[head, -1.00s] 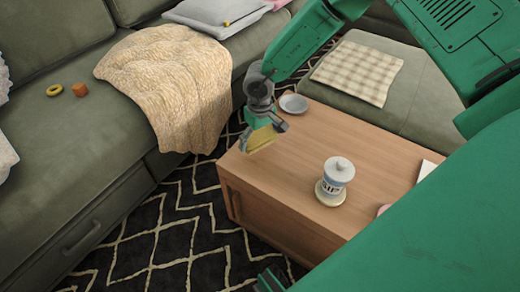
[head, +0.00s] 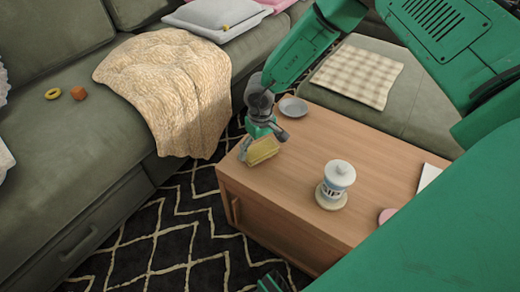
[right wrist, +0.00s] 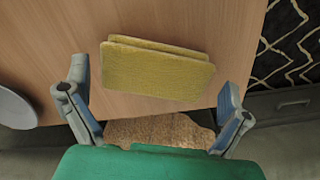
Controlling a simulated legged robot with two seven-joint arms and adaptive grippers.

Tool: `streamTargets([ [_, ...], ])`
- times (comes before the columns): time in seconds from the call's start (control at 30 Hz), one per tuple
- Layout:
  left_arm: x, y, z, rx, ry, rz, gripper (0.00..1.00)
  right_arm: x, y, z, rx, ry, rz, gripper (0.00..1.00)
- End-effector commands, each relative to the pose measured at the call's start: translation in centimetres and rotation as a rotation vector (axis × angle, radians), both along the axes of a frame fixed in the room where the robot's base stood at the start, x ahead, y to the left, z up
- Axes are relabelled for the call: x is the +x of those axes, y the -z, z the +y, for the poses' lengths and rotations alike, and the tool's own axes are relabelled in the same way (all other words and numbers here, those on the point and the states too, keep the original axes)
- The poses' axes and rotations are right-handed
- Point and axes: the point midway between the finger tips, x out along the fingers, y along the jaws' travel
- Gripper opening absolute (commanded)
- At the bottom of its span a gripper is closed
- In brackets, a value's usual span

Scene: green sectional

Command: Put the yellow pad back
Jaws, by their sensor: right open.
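The yellow pad (head: 264,151) is at the near-left corner of the wooden table, just below my right gripper (head: 263,142). In the right wrist view the pad (right wrist: 157,75) shows as two yellow layers, one slightly offset from the other, over the tabletop. My right gripper (right wrist: 153,75) is open, with one finger on each side of the pad and visible gaps to both. I cannot tell whether the pad lies fully flat on the table. My left gripper is not in view.
A cream blanket (head: 172,85) drapes over the green sofa. Tabletop between pad and jar is clear.

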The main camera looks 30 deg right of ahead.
Motion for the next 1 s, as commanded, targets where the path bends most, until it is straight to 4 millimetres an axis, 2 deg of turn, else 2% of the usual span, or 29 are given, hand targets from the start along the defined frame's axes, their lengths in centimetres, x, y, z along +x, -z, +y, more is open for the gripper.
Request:
streamTargets([
  [0.03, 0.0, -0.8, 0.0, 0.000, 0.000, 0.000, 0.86, 0.1, -1.5, 0.0, 0.003, 0.000, -0.004, 1.00],
  [0.2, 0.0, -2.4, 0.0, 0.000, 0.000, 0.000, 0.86, 0.1, -5.4, 0.0, 0.002, 0.000, -0.004, 1.00],
  [0.4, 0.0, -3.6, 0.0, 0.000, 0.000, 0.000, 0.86, 0.1, -8.8, 0.0, 0.001, 0.001, -0.002, 1.00],
  [0.6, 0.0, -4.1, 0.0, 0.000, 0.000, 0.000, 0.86, 0.1, -10.2, 0.1, 0.000, -0.001, -0.001, 1.00],
  [1.0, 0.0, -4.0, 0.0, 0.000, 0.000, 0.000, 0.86, 0.0, -10.2, 0.0, 0.000, -0.001, -0.001, 1.00],
])
